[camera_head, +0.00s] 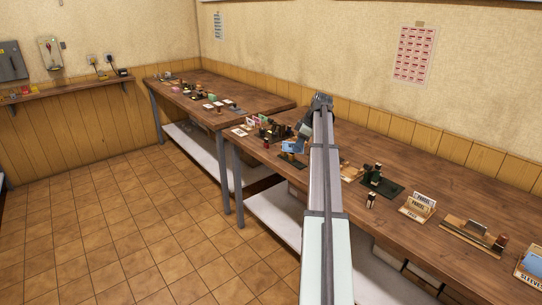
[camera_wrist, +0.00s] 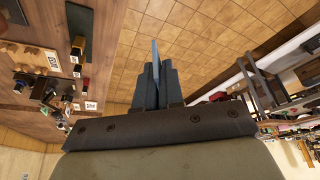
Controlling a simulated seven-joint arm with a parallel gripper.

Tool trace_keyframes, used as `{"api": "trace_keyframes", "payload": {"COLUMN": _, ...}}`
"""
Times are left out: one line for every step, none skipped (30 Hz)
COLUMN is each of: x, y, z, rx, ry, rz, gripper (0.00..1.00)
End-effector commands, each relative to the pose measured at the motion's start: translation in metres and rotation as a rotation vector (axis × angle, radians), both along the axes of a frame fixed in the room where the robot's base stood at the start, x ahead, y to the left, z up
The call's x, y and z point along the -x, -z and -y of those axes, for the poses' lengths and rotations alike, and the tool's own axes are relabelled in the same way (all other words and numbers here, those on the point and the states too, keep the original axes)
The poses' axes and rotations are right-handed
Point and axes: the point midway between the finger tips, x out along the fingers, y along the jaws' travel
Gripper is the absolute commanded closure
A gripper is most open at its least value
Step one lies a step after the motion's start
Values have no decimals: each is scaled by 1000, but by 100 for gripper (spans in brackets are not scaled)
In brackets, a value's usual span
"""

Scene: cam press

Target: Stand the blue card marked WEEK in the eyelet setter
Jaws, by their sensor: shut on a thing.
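My gripper (camera_wrist: 156,78) is shut on a thin blue card (camera_wrist: 155,50), which shows edge-on between the fingertips in the wrist view. In the head view the gripper (camera_head: 302,134) is partly hidden by my arm, and the blue card (camera_head: 291,147) shows near the front edge of the near bench. The card looks held above the bench; its marking is too small to read. I cannot tell for sure which device is the eyelet setter. A small press on a dark green base (camera_head: 382,181) stands right of my arm, and dark devices (camera_head: 270,130) stand left of it.
The near bench (camera_head: 450,207) also bears a holder of cream cards (camera_head: 418,206), a wooden fixture (camera_head: 472,236) and blue cards (camera_head: 531,264) at the right. A small dark block (camera_head: 371,200) stands near the front edge. A second bench (camera_head: 190,88) with small items is farther left.

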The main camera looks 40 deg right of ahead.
Motion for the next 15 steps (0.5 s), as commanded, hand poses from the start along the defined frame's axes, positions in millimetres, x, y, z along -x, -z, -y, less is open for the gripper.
{"api": "trace_keyframes", "payload": {"x": 9, "y": -5, "z": 22, "rx": 0, "ry": -1, "rz": 0, "gripper": 100}}
{"api": "trace_keyframes", "payload": {"x": 15, "y": -6, "z": 32, "rx": -1, "ry": -6, "rz": 0, "gripper": 100}}
{"api": "trace_keyframes", "payload": {"x": 24, "y": -9, "z": 46, "rx": 0, "ry": -10, "rz": 0, "gripper": 100}}
{"api": "trace_keyframes", "payload": {"x": 30, "y": -10, "z": 55, "rx": 0, "ry": -11, "rz": -1, "gripper": 100}}
{"api": "trace_keyframes", "payload": {"x": 38, "y": -11, "z": 65, "rx": 0, "ry": -13, "rz": -1, "gripper": 100}}
{"api": "trace_keyframes", "payload": {"x": 46, "y": -13, "z": 78, "rx": 0, "ry": -13, "rz": -1, "gripper": 100}}
{"api": "trace_keyframes", "payload": {"x": 54, "y": -14, "z": 88, "rx": 0, "ry": -12, "rz": -1, "gripper": 100}}
{"api": "trace_keyframes", "payload": {"x": 61, "y": -15, "z": 97, "rx": 1, "ry": -11, "rz": -1, "gripper": 100}}
{"api": "trace_keyframes", "payload": {"x": 71, "y": -15, "z": 110, "rx": 0, "ry": -7, "rz": -1, "gripper": 100}}
{"api": "trace_keyframes", "payload": {"x": 79, "y": -16, "z": 119, "rx": 0, "ry": -4, "rz": -1, "gripper": 100}}
{"api": "trace_keyframes", "payload": {"x": 87, "y": -15, "z": 128, "rx": -1, "ry": 1, "rz": -2, "gripper": 100}}
{"api": "trace_keyframes", "payload": {"x": 97, "y": -15, "z": 140, "rx": 0, "ry": 10, "rz": -1, "gripper": 100}}
{"api": "trace_keyframes", "payload": {"x": 105, "y": -14, "z": 149, "rx": 0, "ry": 18, "rz": -1, "gripper": 100}}
{"api": "trace_keyframes", "payload": {"x": 114, "y": -13, "z": 157, "rx": -1, "ry": 27, "rz": -2, "gripper": 100}}
{"api": "trace_keyframes", "payload": {"x": 125, "y": -12, "z": 168, "rx": 0, "ry": 42, "rz": -1, "gripper": 100}}
